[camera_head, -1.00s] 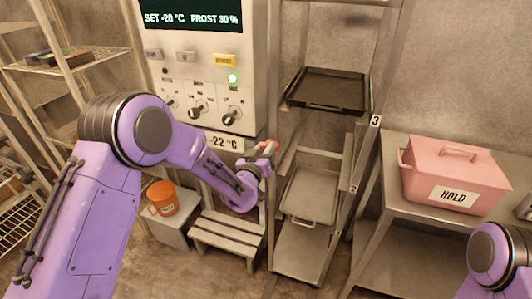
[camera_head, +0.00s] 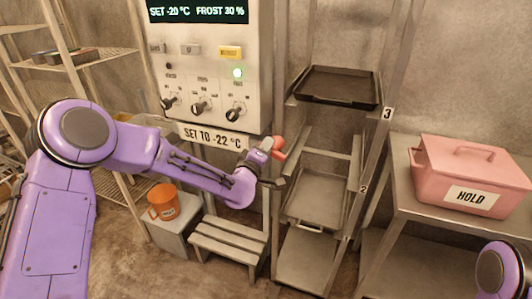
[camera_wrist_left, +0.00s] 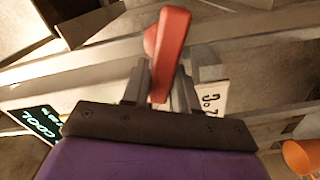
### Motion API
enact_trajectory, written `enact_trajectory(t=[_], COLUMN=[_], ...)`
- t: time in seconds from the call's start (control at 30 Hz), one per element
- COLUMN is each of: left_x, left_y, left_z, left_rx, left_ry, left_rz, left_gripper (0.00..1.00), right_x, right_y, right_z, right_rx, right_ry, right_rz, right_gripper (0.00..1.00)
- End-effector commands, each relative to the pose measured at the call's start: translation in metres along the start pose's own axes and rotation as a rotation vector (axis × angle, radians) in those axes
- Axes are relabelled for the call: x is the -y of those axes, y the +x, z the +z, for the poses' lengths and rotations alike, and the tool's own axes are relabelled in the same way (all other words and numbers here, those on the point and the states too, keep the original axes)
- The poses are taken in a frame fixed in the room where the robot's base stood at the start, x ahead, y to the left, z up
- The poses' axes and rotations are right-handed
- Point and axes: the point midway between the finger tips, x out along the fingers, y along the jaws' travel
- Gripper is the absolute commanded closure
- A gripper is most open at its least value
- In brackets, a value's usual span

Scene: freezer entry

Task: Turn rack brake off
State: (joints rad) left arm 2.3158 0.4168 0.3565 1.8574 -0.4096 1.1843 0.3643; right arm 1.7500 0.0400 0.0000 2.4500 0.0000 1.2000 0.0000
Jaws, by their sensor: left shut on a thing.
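The rack brake is a red lever (camera_head: 279,146) on the left upright of the metal rack (camera_head: 353,170). In the left wrist view the red lever (camera_wrist_left: 172,45) stands between the two fingers of my left gripper (camera_wrist_left: 160,88), which is shut on it. In the head view my left gripper (camera_head: 262,152) reaches the lever from the left, and its fingers partly hide the lever's base. My right arm shows only as a purple joint at the lower right, and its gripper is out of view.
The rack holds a black tray (camera_head: 338,86) and a grey tray (camera_head: 316,196). A control panel (camera_head: 208,60) with knobs hangs behind my left arm. A step stool (camera_head: 228,240) and an orange mug (camera_head: 161,202) stand below. A pink HOLD box (camera_head: 470,170) sits on the right table.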

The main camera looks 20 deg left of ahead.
Motion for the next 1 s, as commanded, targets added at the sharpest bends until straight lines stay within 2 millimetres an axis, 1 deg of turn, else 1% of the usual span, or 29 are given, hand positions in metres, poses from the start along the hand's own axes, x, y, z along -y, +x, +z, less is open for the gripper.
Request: enact_trajectory(t=[0.03, 0.1, 0.4, 0.97, 1.0], left_x=[0.004, 0.004, 0.006, 0.006, 0.006], left_y=[0.000, 0.000, 0.000, 0.000, 0.000], left_z=[0.001, 0.000, 0.001, 0.001, 0.001], left_rx=[-0.002, -0.002, -0.001, -0.001, -0.001], left_ry=[-0.031, -0.076, -0.197, -0.230, -0.230], left_rz=[0.000, 0.000, -0.001, -0.002, -0.002], left_gripper=[1.00, 1.00, 1.00, 1.00, 0.69], right_x=[0.001, 0.001, 0.002, 0.002, 0.002], right_y=[0.005, 0.008, 0.016, 0.018, 0.018], right_z=[0.002, 0.004, 0.007, 0.007, 0.007], right_rx=[0.000, 0.000, 0.000, 0.000, 0.000], right_ry=[0.000, 0.000, 0.000, 0.000, 0.000], right_rz=[0.000, 0.000, 0.000, 0.000, 0.000], right_gripper=[0.57, 0.57, 0.57, 0.57, 0.57])
